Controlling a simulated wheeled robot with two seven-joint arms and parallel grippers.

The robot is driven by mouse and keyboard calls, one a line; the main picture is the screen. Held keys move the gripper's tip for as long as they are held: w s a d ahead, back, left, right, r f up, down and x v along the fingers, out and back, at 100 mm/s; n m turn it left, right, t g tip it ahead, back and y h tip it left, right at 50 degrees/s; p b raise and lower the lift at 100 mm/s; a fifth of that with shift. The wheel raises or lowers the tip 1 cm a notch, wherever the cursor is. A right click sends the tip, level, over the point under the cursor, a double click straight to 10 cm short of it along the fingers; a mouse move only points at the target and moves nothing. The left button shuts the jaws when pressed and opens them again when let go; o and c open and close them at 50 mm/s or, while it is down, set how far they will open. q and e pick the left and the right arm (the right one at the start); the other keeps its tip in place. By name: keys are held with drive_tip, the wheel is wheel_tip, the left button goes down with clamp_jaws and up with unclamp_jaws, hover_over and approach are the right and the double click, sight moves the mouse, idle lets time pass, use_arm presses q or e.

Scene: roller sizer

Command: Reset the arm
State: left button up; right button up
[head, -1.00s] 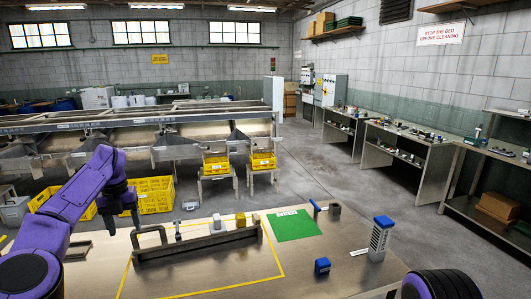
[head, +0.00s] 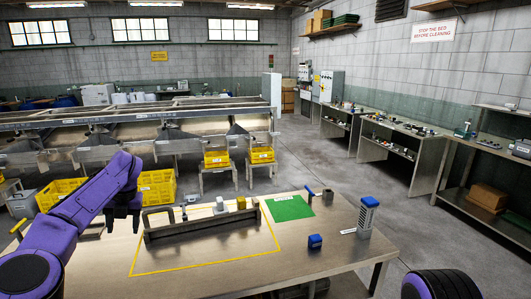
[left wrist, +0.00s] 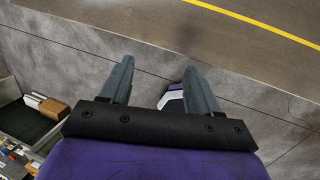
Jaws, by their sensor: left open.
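My left gripper (head: 122,222) hangs at the left end of the steel table (head: 330,262) in the head view, fingers pointing down. In the left wrist view its two grey fingers (left wrist: 160,88) stand apart with nothing between them. Below them are the grey floor and the table's edge with a yellow line. My right gripper is not in view; only a dark rounded part of my right arm shows at the bottom right of the head view.
The table bears a dark metal frame (head: 205,229) inside a yellow outline, a green mat (head: 289,208), a blue block (head: 315,241) and a blue-topped grey stand (head: 366,217). Yellow crates (head: 157,188) stand on the floor behind. An aisle is clear at right.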

use_arm(q)
drive_tip(key=w+d+f+m+t+y+b, duration=0.15)
drive_tip(key=d+f+m+t+y, duration=0.45)
drive_tip(key=d+f+m, duration=0.6)
drive_tip(key=s+d+f+m+t+h+b, duration=0.1)
drive_tip(key=s+d+f+m, duration=0.25)
drive_tip(key=f, duration=0.45)
drive_tip(key=s+d+f+m+t+h+b, duration=0.1)
drive_tip(key=s+d+f+m+t, duration=0.1)
drive_tip(key=s+f+m, duration=0.45)
drive_tip(key=s+d+f+m+g+h+b, duration=0.15)
drive_tip(key=s+f+m, duration=0.25)
drive_tip(key=s+f, duration=0.45)
drive_tip(key=s+a+f+m+g+h+b, duration=0.1)
drive_tip(key=s+f+m+h+b, duration=0.15)
drive_tip(key=s+f, duration=0.65)
drive_tip(key=s+a+m+g+b, duration=0.1)
drive_tip(key=s+a+m+g, duration=0.1)
drive_tip(key=s, duration=0.8)
drive_tip(key=s+a+m+g+b, duration=0.1)
drive_tip(key=s+a, duration=0.4)
drive_tip(key=s, duration=0.5)
drive_tip(key=shift+s+m+g, duration=0.25)
drive_tip(key=shift+m+g, duration=0.1)
drive_tip(key=shift+m, duration=0.3)
